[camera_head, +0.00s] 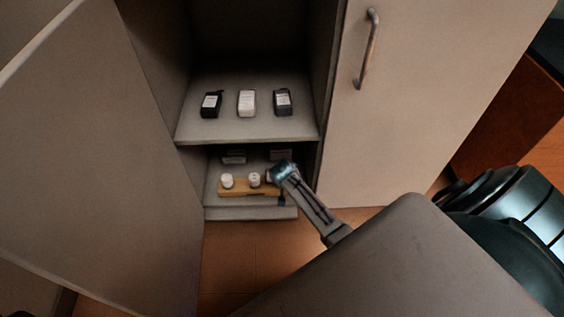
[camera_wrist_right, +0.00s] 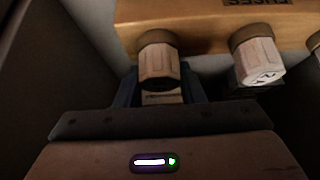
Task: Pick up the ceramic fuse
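A wooden rack (camera_head: 240,188) on the lower cabinet shelf holds a row of pale ceramic fuses, with the left fuse (camera_head: 227,181) and middle fuse (camera_head: 254,179) clear in the head view. My right gripper (camera_head: 280,178) is at the rack's right end and largely hides the fuse there. In the right wrist view, that ceramic fuse (camera_wrist_right: 158,62) sits in the rack (camera_wrist_right: 205,22) between the blue fingers of my right gripper (camera_wrist_right: 160,88). The fingers look apart, one on each side of the fuse. Another fuse (camera_wrist_right: 258,62) stands beside it. My left gripper is not in view.
Three small boxes, one black (camera_head: 211,104), one white (camera_head: 247,103) and one dark (camera_head: 283,102), stand on the upper shelf (camera_head: 230,133) above. The open door (camera_head: 100,170) is on the left. A closed door with a handle (camera_head: 370,48) is on the right.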

